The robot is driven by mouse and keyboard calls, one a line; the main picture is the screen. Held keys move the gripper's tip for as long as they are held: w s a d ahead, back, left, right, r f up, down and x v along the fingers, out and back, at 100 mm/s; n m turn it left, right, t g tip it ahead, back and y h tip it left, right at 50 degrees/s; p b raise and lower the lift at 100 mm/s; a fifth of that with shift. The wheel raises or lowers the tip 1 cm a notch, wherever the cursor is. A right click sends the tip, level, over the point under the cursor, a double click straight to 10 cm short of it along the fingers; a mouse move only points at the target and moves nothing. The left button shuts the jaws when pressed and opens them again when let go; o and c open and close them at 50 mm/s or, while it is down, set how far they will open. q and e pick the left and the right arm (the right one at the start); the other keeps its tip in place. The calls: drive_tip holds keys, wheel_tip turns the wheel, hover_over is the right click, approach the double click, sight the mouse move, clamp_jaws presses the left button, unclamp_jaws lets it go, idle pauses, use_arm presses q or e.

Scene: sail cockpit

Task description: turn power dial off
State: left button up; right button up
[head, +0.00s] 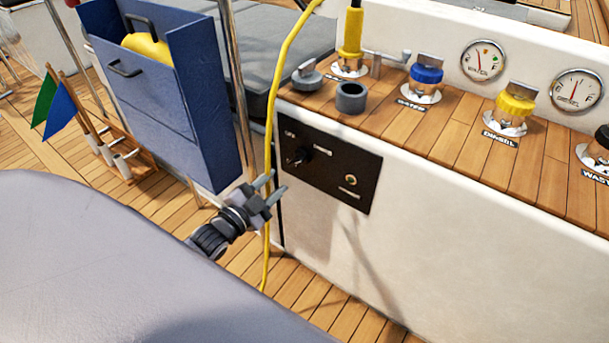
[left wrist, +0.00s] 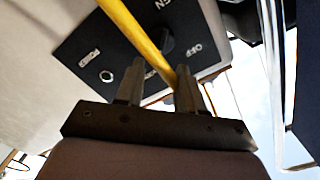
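The power dial (head: 299,157) is a black knob on a black panel (head: 330,180) set in the white cockpit wall. It has small labels around it, and its exact pointing is hard to read. In the left wrist view the dial (left wrist: 167,41) shows beyond my fingers, beside the OFF label. My left gripper (head: 270,189) is open, to the lower left of the dial and apart from it. The yellow cord (head: 271,120) crosses in front of the panel side at my gripper; in the left wrist view the cord (left wrist: 140,38) runs close to the open fingers (left wrist: 160,88). My right gripper is not in view.
A round socket (head: 350,180) sits on the same panel. Above is a wooden ledge with a grey ring (head: 351,97), a blue cap (head: 426,76) and a yellow cap (head: 515,105). A blue box (head: 165,105) stands left of the panel. A grey surface (head: 120,260) fills the lower left.

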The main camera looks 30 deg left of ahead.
sight(294, 164)
use_arm(q)
drive_tip(key=w+b, duration=0.1)
drive_tip(key=w, duration=0.5)
drive_tip(key=shift+w+d+f+b, duration=0.15)
drive_tip(key=shift+w+b, duration=0.05)
drive_tip(key=shift+b, duration=0.2)
drive_tip(key=shift+w+d, duration=0.1)
drive_tip(key=shift+w, duration=0.65)
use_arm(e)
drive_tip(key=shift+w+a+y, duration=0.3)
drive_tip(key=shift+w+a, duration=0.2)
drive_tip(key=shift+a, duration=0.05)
use_arm(q)
clamp_jaws()
